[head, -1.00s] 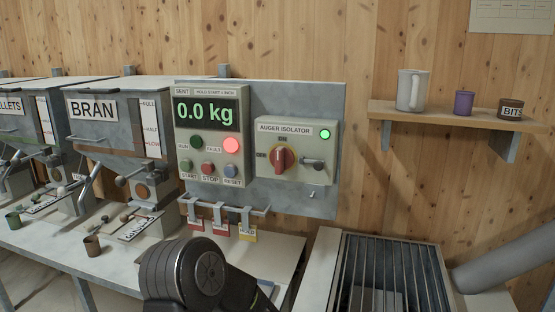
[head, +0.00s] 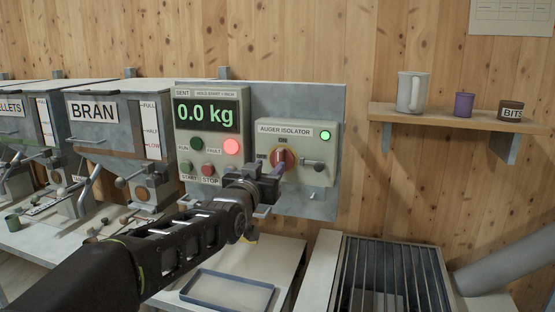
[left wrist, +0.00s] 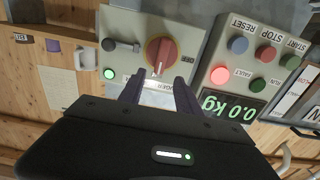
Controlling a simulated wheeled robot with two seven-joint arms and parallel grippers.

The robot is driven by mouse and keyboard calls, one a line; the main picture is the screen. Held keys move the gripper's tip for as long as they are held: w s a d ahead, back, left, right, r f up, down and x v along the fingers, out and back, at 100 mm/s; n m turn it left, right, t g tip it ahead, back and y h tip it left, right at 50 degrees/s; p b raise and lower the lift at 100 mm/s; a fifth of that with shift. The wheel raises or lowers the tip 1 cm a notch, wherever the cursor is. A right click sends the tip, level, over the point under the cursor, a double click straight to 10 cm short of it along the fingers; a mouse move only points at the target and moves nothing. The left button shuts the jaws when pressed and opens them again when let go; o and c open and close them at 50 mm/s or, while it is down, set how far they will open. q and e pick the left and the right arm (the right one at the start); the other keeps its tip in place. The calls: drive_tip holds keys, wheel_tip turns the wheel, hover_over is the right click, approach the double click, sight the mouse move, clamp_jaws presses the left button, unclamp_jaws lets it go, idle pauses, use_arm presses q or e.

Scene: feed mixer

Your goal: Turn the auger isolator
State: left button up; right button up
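The auger isolator is a grey-green box (head: 318,142) on the panel, with a red rotary handle (head: 289,157) on a yellow plate and a lit green lamp (head: 325,135). My left gripper (head: 265,170) is in front of the box's lower left, its fingers reaching toward the handle and partly covering it. In the left wrist view the fingers (left wrist: 157,90) are open and apart, with the red handle (left wrist: 158,56) just beyond and between their tips. Nothing shows between the fingers. Whether they touch the handle I cannot tell. My right gripper is out of view.
Left of the isolator is a control box (head: 207,112) reading 0.0 kg, with a red fault lamp lit. A small lever (head: 313,164) sticks out right of the handle. A grey tray (head: 228,291) lies on the bench below. A barred grate (head: 390,275) is at lower right.

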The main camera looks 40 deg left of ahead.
sight(278, 158)
use_arm(q)
drive_tip(key=p+x, duration=0.2)
drive_tip(key=x, duration=0.4)
drive_tip(key=shift+w+a, duration=0.1)
drive_tip(key=shift+w, duration=0.1)
drive_tip(key=shift+w+a+p, duration=0.2)
drive_tip(key=shift+w+p, duration=0.25)
drive_tip(key=shift+w, duration=0.2)
drive_tip(key=shift+c, duration=0.3)
clamp_jaws()
